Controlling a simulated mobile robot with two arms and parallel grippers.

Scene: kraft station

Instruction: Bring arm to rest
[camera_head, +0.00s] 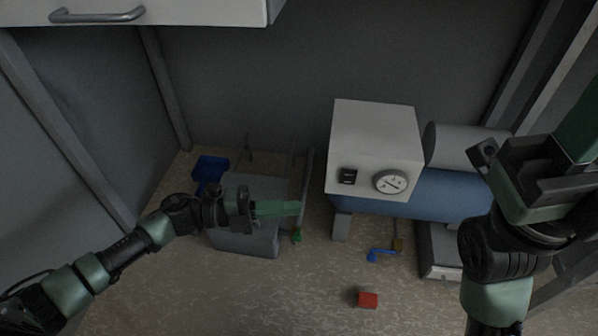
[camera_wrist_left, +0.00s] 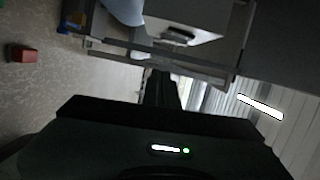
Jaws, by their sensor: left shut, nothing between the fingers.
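My left gripper (camera_head: 296,208) reaches in from the left in the head view. Its green fingers are shut with nothing between them, pointing right, in front of the grey box (camera_head: 245,243). In the left wrist view my left gripper (camera_wrist_left: 160,88) is a dark shape with its fingers together. My right arm comes up from the bottom right in the head view. A dark and green part of it shows large near the right edge, and I cannot tell whether its gripper is open or shut.
A white box with a gauge (camera_head: 372,150) sits by a blue tank (camera_head: 450,194) at the back. A blue-handled valve (camera_head: 380,254) and blue bin (camera_head: 209,170) are nearby.

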